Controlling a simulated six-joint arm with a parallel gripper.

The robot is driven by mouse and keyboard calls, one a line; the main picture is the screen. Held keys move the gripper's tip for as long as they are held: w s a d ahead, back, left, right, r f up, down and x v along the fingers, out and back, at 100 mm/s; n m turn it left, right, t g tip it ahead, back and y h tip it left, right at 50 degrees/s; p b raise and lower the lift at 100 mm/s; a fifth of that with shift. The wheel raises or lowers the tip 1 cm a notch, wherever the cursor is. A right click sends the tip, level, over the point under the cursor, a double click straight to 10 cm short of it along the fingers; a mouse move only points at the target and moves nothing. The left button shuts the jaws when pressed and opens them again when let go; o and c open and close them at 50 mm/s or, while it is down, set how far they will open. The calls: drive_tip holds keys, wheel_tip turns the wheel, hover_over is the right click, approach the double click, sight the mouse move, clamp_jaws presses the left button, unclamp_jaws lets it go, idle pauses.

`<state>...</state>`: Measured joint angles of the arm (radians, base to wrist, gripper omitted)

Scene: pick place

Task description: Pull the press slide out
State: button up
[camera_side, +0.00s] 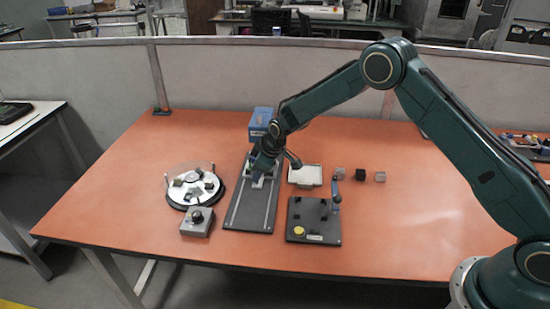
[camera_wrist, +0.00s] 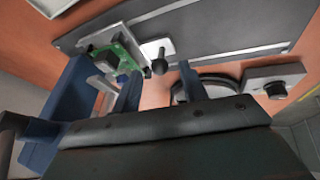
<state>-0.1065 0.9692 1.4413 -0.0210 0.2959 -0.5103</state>
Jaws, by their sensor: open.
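The press slide is a dark grey plate with light rails (camera_side: 252,207), in front of the blue press box (camera_side: 262,118). In the wrist view the rail plate (camera_wrist: 225,42) runs across the top. Its white carriage carries a dark handle knob (camera_wrist: 160,64), with a green circuit board (camera_wrist: 121,56) beside it. My gripper (camera_side: 259,178) is low over the rails near the press. In the wrist view my gripper (camera_wrist: 158,76) is open, its blue fingers apart with the knob between them in the picture. I cannot tell whether they touch it. The arm partly hides the carriage in the side view.
A round dial fixture (camera_side: 195,187) and a grey knob box (camera_side: 197,221) stand left of the rails. A dark fixture plate with a lever (camera_side: 314,218) and a pale tray (camera_side: 305,175) stand right. Small cubes (camera_side: 360,175) lie farther right. The front table strip is clear.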

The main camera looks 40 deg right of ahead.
drive_tip(key=shift+w+f, duration=0.3)
drive_tip(key=shift+f, duration=0.35)
clamp_jaws()
drive_tip(key=shift+s+a, duration=0.1)
drive_tip(key=shift+a, duration=0.05)
drive_tip(key=s+a, duration=1.1)
drive_tip(key=shift+s+a, duration=0.25)
drive_tip(key=shift+c, duration=1.1)
unclamp_jaws()
drive_tip(key=shift+o, duration=1.1)
